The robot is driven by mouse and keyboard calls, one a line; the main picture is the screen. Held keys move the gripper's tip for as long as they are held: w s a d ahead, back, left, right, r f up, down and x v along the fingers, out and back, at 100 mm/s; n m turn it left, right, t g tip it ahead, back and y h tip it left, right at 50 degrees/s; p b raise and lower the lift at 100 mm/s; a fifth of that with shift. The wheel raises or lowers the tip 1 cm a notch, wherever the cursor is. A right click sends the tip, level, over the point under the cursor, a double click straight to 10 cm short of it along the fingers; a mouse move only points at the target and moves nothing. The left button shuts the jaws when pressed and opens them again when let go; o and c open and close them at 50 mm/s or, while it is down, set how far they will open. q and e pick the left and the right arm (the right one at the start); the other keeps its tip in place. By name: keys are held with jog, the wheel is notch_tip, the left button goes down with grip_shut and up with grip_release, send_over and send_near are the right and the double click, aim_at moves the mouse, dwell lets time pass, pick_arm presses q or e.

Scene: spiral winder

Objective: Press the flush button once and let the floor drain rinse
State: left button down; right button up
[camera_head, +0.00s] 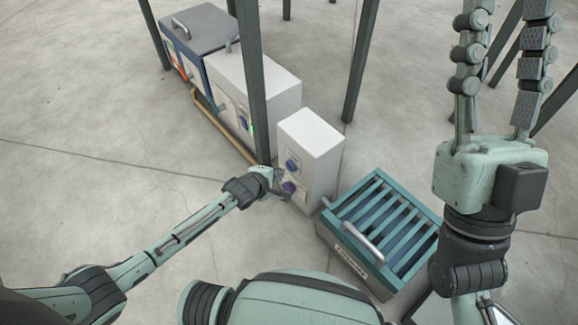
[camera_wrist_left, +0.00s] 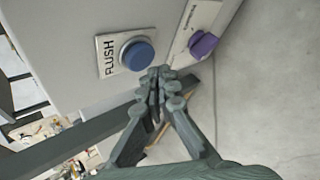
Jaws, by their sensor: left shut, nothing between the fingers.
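The white box (camera_head: 318,140) stands on the floor and carries a blue flush button (camera_head: 292,165) above a purple button (camera_head: 288,187). In the left wrist view the blue flush button (camera_wrist_left: 138,55) sits on a plate marked FLUSH, and the purple button (camera_wrist_left: 203,45) is on a second plate. My left gripper (camera_head: 282,183) is shut and empty in front of the box. Its fingertips (camera_wrist_left: 160,78) appear just beside the blue button; contact cannot be told. The teal slatted drain grate (camera_head: 345,207) is right of the box. My right gripper (camera_head: 507,12) is raised, open and empty.
A dark post (camera_head: 253,80) rises just behind my left gripper. The concrete floor at left is clear.

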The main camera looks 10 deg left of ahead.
pick_arm(q)
jog(key=s+a+p, duration=0.1)
jog(key=s, duration=0.1)
jog(key=s+a+p, duration=0.1)
jog(key=a, duration=0.1)
jog(key=shift+s, duration=0.4)
dwell(0.6)
